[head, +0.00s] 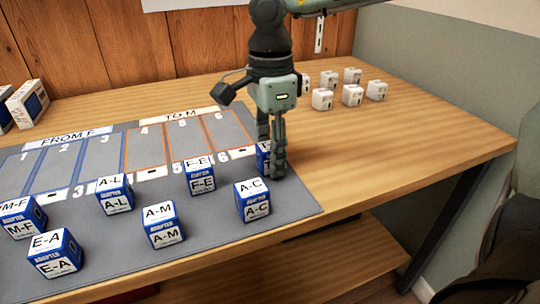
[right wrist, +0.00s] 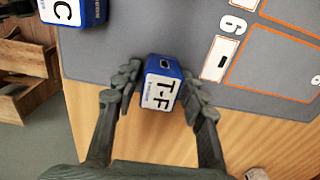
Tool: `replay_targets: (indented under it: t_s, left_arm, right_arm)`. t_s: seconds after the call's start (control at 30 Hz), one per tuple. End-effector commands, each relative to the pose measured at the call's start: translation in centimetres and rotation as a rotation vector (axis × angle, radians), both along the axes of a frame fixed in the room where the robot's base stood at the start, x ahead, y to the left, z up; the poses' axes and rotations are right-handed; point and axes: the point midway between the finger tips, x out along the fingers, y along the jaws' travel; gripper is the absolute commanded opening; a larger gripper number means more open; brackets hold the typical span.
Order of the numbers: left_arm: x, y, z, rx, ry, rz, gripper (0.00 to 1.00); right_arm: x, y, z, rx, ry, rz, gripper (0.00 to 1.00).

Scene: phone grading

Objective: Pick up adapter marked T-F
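The T-F adapter (right wrist: 162,88) is a small blue and white box at the mat's right edge, its T-F label facing the right wrist camera. In the head view only a blue sliver of it (head: 262,159) shows behind my fingers. My right gripper (right wrist: 160,82) points down over it with one finger on each side. Small gaps show between the fingers and the box, so the gripper looks open around it. In the head view, the right gripper (head: 271,160) stands just behind the A-C box (head: 253,201). My left gripper is not in view.
Several other blue and white adapter boxes, such as F-E (head: 201,177) and A-M (head: 163,225), stand on the grey mat (head: 215,222) with its marked slots. Several white cubes (head: 352,95) stand at the back right. The wooden table (head: 400,140) is clear on the right.

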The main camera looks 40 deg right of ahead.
Motion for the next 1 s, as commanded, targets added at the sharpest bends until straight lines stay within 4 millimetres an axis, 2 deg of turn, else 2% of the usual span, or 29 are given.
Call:
replay_targets:
  t_s: [0.03, 0.23, 0.5, 0.67, 0.87, 1.0]
  left_arm:
    - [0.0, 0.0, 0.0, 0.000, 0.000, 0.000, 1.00]
    - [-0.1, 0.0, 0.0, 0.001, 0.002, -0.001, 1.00]
    - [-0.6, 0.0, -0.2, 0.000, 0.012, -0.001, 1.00]
    - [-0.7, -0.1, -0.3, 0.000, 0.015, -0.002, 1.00]
    - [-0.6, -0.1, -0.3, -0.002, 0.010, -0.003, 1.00]
    - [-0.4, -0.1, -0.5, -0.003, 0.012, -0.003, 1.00]
  right_arm:
    - [0.0, 0.0, 0.0, 0.000, 0.000, 0.000, 0.32]
    - [0.0, 0.0, 0.0, 0.000, 0.000, 0.000, 0.07]
    - [0.0, 0.0, 0.1, 0.000, -0.001, 0.000, 0.06]
    - [0.1, 0.0, 1.1, -0.001, -0.003, -0.001, 0.06]
    - [0.2, 0.0, 4.5, -0.003, -0.007, -0.001, 0.06]
    - [0.2, 0.0, 8.9, -0.002, -0.009, -0.001, 0.06]
